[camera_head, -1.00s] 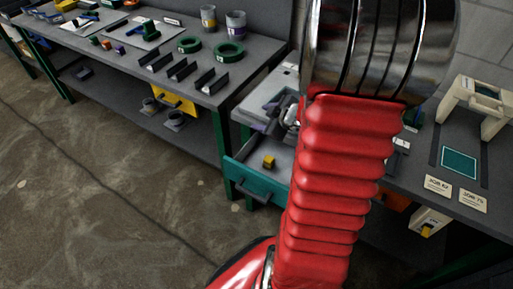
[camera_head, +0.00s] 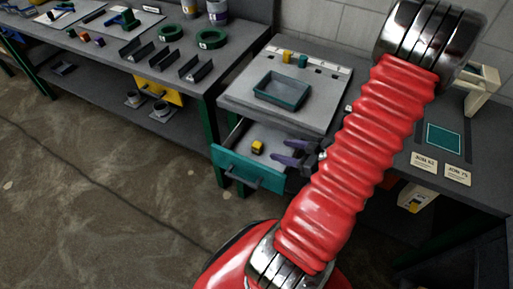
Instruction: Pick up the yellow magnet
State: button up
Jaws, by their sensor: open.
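A small yellow block with a dark part, which looks like the yellow magnet (camera_head: 257,147), sits in the open teal-fronted drawer (camera_head: 236,172). Another small yellow piece (camera_head: 287,57) stands on the back strip of the cabinet top, beside a green piece (camera_head: 303,61); I cannot tell whether it is also a magnet. My gripper (camera_head: 281,151) has purple fingers, spread open and empty. It is over the drawer's right part, just right of the yellow block and apart from it, with the fingers pointing left. My red arm hides part of the right side.
A teal tray (camera_head: 282,91) sits on the cabinet top above the drawer. The drawer's front wall and handle stick out over the floor. The left bench (camera_head: 120,75) holds green rings and dark brackets. Job cards (camera_head: 424,162) lie on the right bench.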

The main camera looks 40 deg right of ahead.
aim_at(259, 145)
dwell(0.3)
jog(key=shift+x, duration=4.25)
jog(key=shift+w, duration=0.1)
jog(key=shift+x, duration=2.55)
jog(key=shift+f, duration=0.1)
jog(key=shift+c, duration=0.4)
jog(key=c, duration=1.1)
notch_tip(259, 145, up, 18)
